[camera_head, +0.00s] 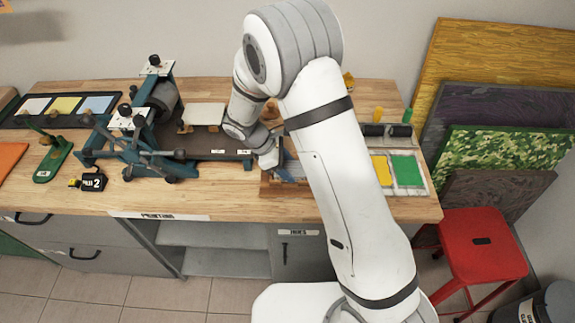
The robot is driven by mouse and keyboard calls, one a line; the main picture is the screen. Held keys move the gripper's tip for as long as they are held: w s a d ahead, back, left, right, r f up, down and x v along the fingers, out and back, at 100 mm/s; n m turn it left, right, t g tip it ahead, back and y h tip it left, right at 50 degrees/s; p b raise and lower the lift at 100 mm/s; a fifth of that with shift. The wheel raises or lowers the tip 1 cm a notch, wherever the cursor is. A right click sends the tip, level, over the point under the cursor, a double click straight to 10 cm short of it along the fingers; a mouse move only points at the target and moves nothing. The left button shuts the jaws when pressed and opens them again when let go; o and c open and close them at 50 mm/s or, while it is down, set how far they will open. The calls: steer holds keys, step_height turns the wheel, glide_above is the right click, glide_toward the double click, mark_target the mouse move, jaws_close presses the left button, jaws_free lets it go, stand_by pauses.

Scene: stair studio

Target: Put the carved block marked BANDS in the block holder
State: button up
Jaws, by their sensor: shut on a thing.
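My gripper (268,158) is low over the worktable, right of the dark press bed, and points down. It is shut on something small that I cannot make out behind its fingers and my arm. No BANDS mark can be read. A low brown wooden rack or tray (271,187) with pale strips lies just below and right of my gripper, and my forearm covers much of it. I cannot tell whether this is the block holder. I cannot tell whether the held thing touches it.
The blue press (148,125) stands left on the wooden worktable (225,200), its bed running toward my gripper. Yellow and green ink slabs (407,171) lie right. A red stool (483,244) stands right of the table.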

steer(key=shift+f, duration=0.1)
stand_by(0.3)
steer(key=o, duration=1.1)
steer(key=shift+r+p, duration=2.75)
steer(key=shift+r, duration=1.25)
